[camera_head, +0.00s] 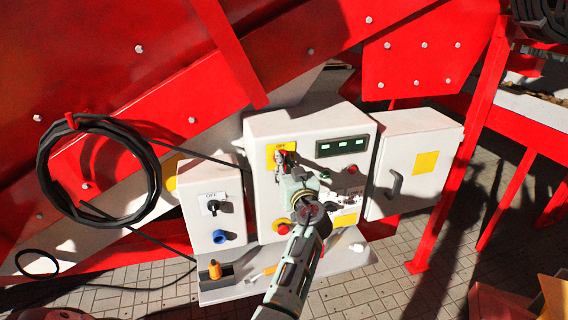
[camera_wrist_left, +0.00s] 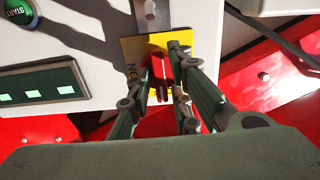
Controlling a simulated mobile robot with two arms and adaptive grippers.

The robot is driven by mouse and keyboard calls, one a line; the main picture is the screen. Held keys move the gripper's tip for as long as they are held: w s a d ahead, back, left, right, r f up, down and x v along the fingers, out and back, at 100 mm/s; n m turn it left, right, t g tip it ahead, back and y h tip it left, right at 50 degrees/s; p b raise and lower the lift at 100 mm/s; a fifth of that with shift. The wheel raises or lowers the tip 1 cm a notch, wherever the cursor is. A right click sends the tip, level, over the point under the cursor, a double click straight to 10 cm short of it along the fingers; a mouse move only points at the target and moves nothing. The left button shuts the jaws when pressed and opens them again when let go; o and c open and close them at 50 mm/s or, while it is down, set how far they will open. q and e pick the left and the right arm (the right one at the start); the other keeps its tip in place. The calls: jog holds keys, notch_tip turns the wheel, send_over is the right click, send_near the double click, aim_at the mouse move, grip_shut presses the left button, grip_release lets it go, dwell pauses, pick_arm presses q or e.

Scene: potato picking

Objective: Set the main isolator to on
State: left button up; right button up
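The main isolator is a red handle (camera_wrist_left: 159,78) on a yellow plate (camera_wrist_left: 130,46) at the cabinet's upper left. In the head view the yellow plate (camera_head: 272,158) shows beside my left gripper (camera_head: 284,162), which covers much of the handle. In the left wrist view my left gripper (camera_wrist_left: 160,85) has one finger on each side of the red handle. The fingers look open, with a narrow gap to the handle; contact is hard to make out. Part of the lettering on the plate shows. My right gripper is not in view.
The white cabinet (camera_head: 309,125) also bears a display (camera_head: 342,146), a green button (camera_head: 325,174) and a red button (camera_head: 283,228). A smaller box with a black switch (camera_head: 213,206) stands left, a box with a handle (camera_head: 397,184) right. A black cable coil (camera_head: 45,177) hangs left.

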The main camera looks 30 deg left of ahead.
pick_arm(q)
jog(key=shift+s, duration=0.1)
grip_shut()
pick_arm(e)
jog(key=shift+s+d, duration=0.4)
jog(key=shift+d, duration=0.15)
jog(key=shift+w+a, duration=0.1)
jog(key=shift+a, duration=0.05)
